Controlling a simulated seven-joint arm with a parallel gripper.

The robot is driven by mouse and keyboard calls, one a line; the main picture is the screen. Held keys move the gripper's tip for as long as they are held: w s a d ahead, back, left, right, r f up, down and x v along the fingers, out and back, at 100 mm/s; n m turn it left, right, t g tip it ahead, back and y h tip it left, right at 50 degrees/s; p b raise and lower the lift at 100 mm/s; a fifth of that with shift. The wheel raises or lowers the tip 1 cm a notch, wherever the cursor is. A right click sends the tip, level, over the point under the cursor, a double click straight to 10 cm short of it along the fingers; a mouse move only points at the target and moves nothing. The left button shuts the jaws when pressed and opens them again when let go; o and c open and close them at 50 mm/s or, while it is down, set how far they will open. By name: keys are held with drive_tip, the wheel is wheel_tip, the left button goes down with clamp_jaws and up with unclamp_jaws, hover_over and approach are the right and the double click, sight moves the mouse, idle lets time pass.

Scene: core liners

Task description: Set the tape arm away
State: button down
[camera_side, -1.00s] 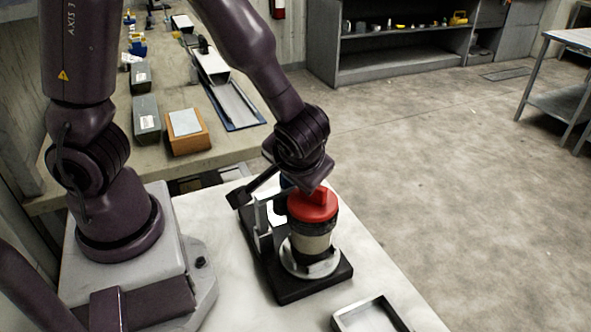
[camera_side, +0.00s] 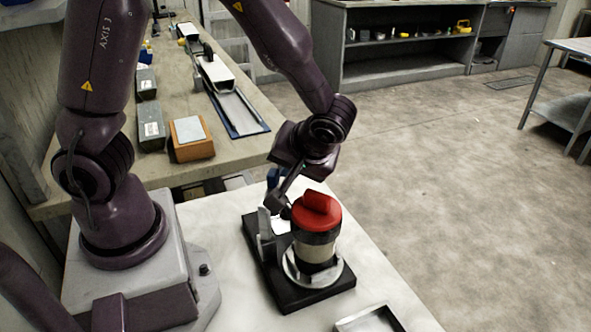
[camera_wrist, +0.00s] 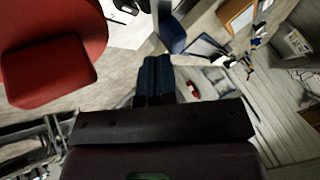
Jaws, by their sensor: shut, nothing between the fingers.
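A pale core liner (camera_side: 317,254) stands upright on a round metal plate (camera_side: 293,273) on a black base (camera_side: 299,301). It has a red cap (camera_side: 318,214) with a dark band under it. The cap fills the upper left of the wrist view (camera_wrist: 45,55). A grey upright bracket (camera_side: 265,225) stands left of the liner; I cannot tell if it is the tape arm. My gripper (camera_side: 273,178) is above and behind the bracket, partly hidden by my wrist. Its blue fingers (camera_wrist: 154,65) are together and empty, apart from the cap.
A shallow metal tray (camera_side: 370,320) lies at the front edge of the pale table. The bench behind holds an orange-brown block (camera_side: 191,139), grey boxes (camera_side: 151,125) and a blue-edged tray (camera_side: 240,112). The table between the base and tray is clear.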

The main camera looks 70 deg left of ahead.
drive_tip(key=shift+s+a+n+g+h, duration=0.15)
drive_tip(key=shift+a+n+g, duration=0.3)
drive_tip(key=shift+n, duration=0.35)
drive_tip(key=shift+s+a+n+g+h, duration=0.15)
drive_tip(key=shift+a+n+g, duration=0.1)
drive_tip(key=shift+n+g, duration=0.45)
drive_tip(key=shift+r, duration=0.1)
drive_tip(key=v, duration=1)
drive_tip(key=shift+s, duration=0.25)
